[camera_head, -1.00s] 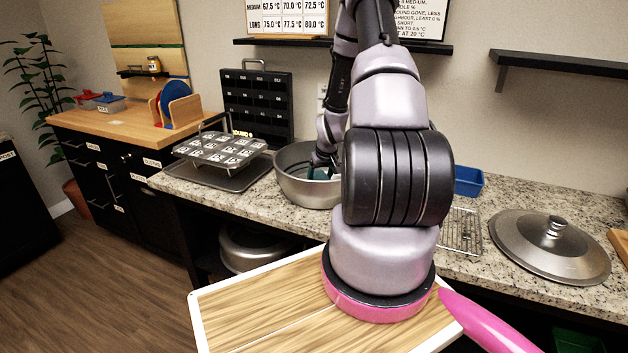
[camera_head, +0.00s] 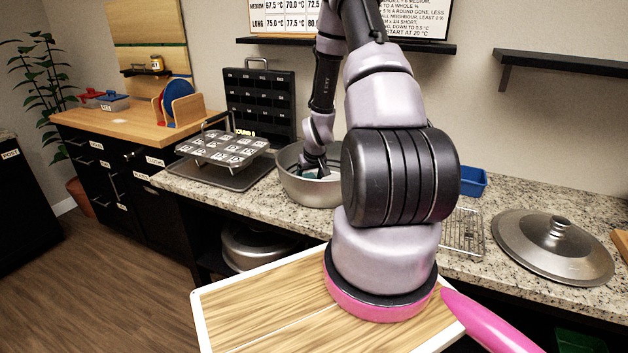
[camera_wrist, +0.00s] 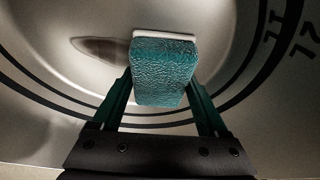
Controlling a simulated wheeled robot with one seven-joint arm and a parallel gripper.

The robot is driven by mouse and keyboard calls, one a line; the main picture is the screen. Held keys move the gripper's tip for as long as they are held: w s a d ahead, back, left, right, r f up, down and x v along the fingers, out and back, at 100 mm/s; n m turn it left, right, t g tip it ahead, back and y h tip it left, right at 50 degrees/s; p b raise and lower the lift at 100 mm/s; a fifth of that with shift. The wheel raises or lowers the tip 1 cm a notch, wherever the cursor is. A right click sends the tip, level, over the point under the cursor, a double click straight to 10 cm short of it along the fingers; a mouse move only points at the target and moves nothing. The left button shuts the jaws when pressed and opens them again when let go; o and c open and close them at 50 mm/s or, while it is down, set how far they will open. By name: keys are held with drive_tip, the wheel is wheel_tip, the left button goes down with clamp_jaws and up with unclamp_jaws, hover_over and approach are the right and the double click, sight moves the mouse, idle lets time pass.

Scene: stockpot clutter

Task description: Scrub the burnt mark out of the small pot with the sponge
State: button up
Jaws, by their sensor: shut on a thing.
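The steel pot (camera_head: 312,194) stands on the granite counter, partly hidden behind my arm. My gripper (camera_head: 314,168) reaches down into it. In the wrist view, my gripper (camera_wrist: 160,85) is shut on a teal sponge (camera_wrist: 163,68) with a white edge strip, one finger on each side. A little of the sponge (camera_head: 308,174) also shows in the head view. The brownish burnt mark (camera_wrist: 100,47) lies on the pot's inner surface, left of the sponge; its right end meets or passes under the sponge. I cannot tell how firmly the sponge presses on the pot.
A muffin-type tray (camera_head: 222,148) on a rack stands left of the pot, with a black case (camera_head: 258,105) behind. A wire rack (camera_head: 462,232), a blue bin (camera_head: 473,182) and a large lid (camera_head: 553,242) are to the right. Another pot (camera_head: 250,246) sits on the shelf below.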

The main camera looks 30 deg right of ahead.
drive_tip(key=shift+a, duration=0.75)
drive_tip(key=shift+d, duration=1.8)
drive_tip(key=shift+s+d+f, duration=0.1)
drive_tip(key=shift+d, duration=1.6)
drive_tip(key=shift+r, duration=3.05)
wheel_tip(320, 180, up, 3)
